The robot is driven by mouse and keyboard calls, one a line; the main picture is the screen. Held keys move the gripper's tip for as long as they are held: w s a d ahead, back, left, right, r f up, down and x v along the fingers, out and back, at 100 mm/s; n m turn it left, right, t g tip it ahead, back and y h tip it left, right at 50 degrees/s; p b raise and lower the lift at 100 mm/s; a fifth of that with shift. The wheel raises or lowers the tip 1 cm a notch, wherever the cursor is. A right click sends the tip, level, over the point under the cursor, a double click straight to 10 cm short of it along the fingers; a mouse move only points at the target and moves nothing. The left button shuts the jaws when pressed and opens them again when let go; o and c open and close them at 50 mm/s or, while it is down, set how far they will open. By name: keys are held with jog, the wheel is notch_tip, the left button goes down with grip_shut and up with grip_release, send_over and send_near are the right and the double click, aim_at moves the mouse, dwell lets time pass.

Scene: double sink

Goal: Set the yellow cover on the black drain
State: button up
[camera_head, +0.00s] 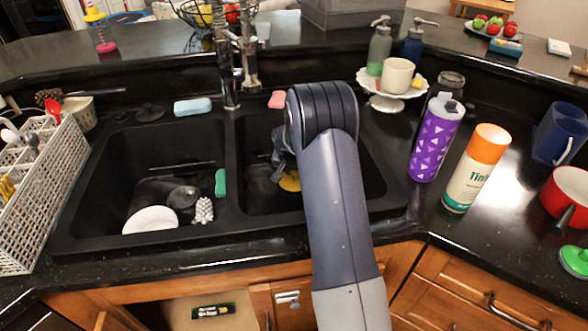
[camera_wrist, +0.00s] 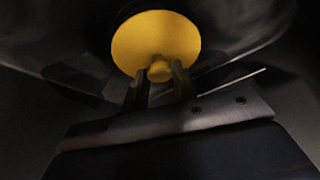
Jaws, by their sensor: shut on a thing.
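The yellow cover (camera_wrist: 156,43) is a round disc with a small knob, seen in the wrist view just beyond my gripper (camera_wrist: 160,78). My gripper is shut on the cover's knob, one dark finger on each side. In the head view, part of the yellow cover (camera_head: 289,181) shows low in the right basin, beside my arm, which hides the rest. I cannot make out the black drain in the right basin. It is dark there, and I cannot tell whether the cover touches anything below.
The left basin holds a white plate (camera_head: 150,220), a white brush (camera_head: 203,210), a dark round piece (camera_head: 183,196) and a green sponge (camera_head: 220,183). The faucet (camera_head: 229,80) stands behind the divider. A purple bottle (camera_head: 436,138) and a spray can (camera_head: 477,168) stand right of the sink.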

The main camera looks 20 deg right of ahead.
jog(key=shift+f+b, duration=0.65)
jog(key=shift+b, duration=0.15)
jog(key=o, duration=1.1)
jog(key=shift+c, duration=0.2)
jog(key=shift+r, duration=0.1)
jog(key=v, duration=1.1)
jog(key=x, duration=1.1)
jog(key=shift+f, duration=0.25)
jog(key=shift+r+p, duration=0.65)
